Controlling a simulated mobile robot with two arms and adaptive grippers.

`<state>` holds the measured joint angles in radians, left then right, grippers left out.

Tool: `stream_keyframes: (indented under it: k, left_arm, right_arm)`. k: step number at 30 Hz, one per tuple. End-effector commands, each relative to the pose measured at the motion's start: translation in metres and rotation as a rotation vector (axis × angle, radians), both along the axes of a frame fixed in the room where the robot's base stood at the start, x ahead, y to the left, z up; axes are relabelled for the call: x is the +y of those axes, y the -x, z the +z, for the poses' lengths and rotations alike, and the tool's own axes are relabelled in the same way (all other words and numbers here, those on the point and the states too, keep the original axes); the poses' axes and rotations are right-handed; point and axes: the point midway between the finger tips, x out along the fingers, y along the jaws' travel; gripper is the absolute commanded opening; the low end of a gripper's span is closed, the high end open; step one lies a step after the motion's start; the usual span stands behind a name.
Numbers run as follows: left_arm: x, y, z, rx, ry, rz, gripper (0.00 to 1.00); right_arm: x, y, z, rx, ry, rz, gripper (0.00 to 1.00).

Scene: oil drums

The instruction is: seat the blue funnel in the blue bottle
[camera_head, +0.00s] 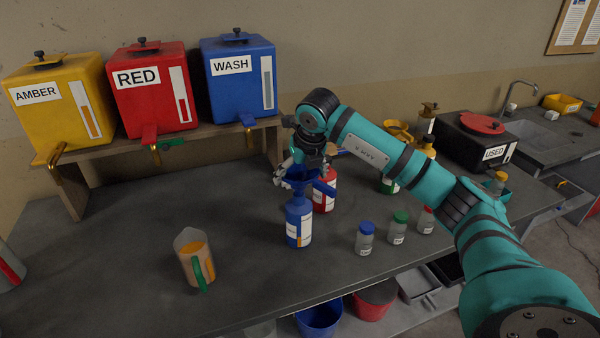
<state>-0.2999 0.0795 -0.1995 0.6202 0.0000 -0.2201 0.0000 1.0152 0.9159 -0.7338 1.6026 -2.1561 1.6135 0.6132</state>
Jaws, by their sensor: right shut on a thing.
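The blue bottle (298,223), with a white label, stands upright on the dark bench near the middle of the view. The blue funnel (300,179) is at the bottle's mouth, with its wide part above the bottle's top. I cannot tell whether its spout is inside the neck. My right gripper (285,172) is shut on the funnel, reaching it from above and behind. The gripper and wrist hide part of the funnel's rim. My left gripper is not in view.
A red bottle (325,192) stands close behind the blue bottle. A jug of amber liquid (194,260) is to the left. Small capped jars (365,238) stand to the right, below my arm. Amber, red and blue tanks (238,80) sit on a shelf behind.

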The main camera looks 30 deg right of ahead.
Motion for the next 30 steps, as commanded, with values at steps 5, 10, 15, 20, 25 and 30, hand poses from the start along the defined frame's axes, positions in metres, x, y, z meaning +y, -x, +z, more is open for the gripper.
stream_keyframes:
  k: [5, 10, 15, 20, 25, 30]
  left_arm:
    - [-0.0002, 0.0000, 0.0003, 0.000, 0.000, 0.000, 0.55]
    - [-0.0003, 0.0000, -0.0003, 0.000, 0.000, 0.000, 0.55]
    - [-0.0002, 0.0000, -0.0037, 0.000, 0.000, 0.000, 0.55]
    - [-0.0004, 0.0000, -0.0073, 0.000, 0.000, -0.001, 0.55]
    - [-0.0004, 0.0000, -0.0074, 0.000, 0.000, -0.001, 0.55]
    - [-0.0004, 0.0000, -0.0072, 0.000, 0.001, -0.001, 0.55]
  right_arm:
    - [-0.0002, -0.0001, 0.0007, -0.001, 0.000, 0.000, 0.59]
    - [-0.0002, -0.0001, 0.0001, -0.001, 0.000, 0.000, 0.59]
    - [-0.0001, -0.0001, -0.0035, -0.001, 0.000, 0.000, 0.59]
    - [-0.0001, -0.0001, -0.0074, -0.001, 0.000, 0.000, 0.59]
    - [-0.0001, -0.0001, -0.0074, -0.001, 0.000, 0.000, 0.59]
    - [-0.0001, -0.0002, -0.0073, -0.001, 0.000, 0.000, 0.59]
